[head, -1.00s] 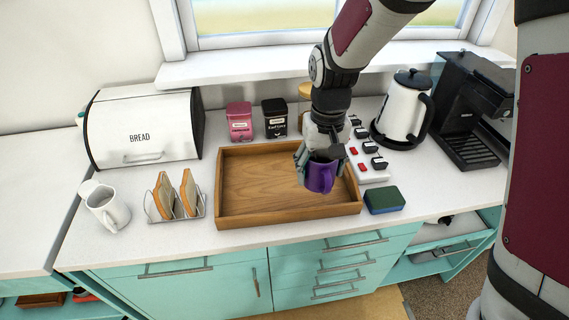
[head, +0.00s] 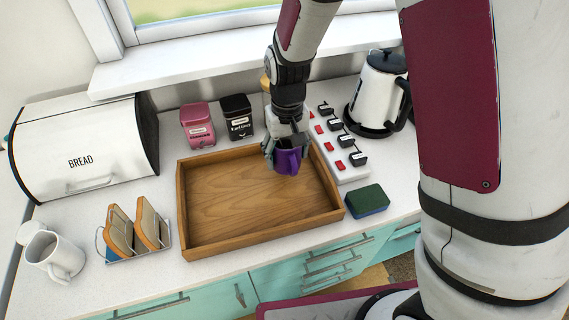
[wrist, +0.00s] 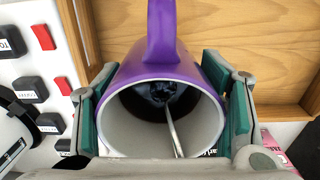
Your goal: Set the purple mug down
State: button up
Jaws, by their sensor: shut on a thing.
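The purple mug (head: 290,161) is in my gripper (head: 284,150), over the right part of the wooden tray (head: 262,237) in the head view. In the wrist view the mug (wrist: 190,72) lies between the two green-padded fingers of my gripper (wrist: 165,110), its pale open mouth toward the camera and its handle at the top. A thin rod, perhaps a spoon, shows inside the mug. The tray's wooden floor shows behind the mug. I cannot tell whether the mug touches the tray.
A white power strip (head: 345,165) with plugs runs along the tray's right side, near a green sponge (head: 367,199) and a kettle (head: 381,90). Pink (head: 198,126) and black (head: 236,118) tins stand behind it. A toast rack (head: 135,232) and white jug (head: 54,257) are left. The tray's left part is clear.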

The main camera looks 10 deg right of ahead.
aim_at(287, 164)
jog(key=shift+f, duration=2.05)
jog(key=o, duration=1.7)
jog(key=shift+f, duration=0.1)
jog(key=shift+c, duration=0.2)
jog(key=s+d+r+t, duration=0.1)
jog(key=s+d+r, duration=0.1)
jog(key=r, duration=0.6)
jog(key=s+d+r+t, duration=0.1)
jog(key=s+d+r, duration=0.1)
jog(key=r, duration=0.6)
jog(key=s+d+r, duration=0.3)
jog(key=r, duration=0.5)
jog(key=s+d+r+m+t, duration=0.1)
jog(key=s+d+r, duration=0.1)
jog(key=s, duration=0.4)
jog(key=s+d+r+m+t, duration=0.1)
jog(key=s+d+r+t, duration=0.1)
jog(key=s, duration=0.4)
jog(key=shift+d+r+t+b, duration=0.3)
jog(key=shift+d+r+b, duration=0.15)
jog(key=shift+d+r, duration=0.4)
